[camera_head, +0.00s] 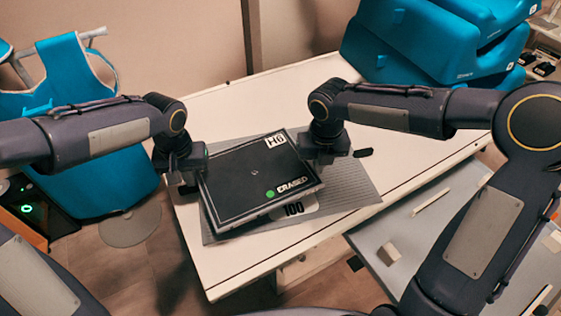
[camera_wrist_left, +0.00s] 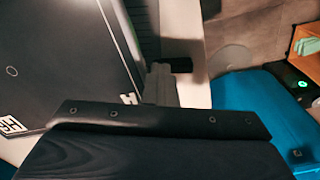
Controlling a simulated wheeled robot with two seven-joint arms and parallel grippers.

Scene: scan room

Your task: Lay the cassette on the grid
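The cassette (camera_head: 255,182) is a flat black panel with a white "H6" tag, a green dot and the word "ERASED". It is slightly turned over the grid (camera_head: 340,192), a grey ribbed sheet on the table with a "100" label. Whether it touches the grid is unclear. My left gripper (camera_head: 187,186) is at the cassette's left edge, my right gripper (camera_head: 330,155) at its right edge. The cassette (camera_wrist_left: 60,60) also fills the left of the left wrist view. Whether either gripper's fingers are closed on the cassette is hidden.
The white table (camera_head: 225,105) is bare around the grid. A teal chair (camera_head: 80,90) stands at left and teal cases (camera_head: 430,45) at back right.

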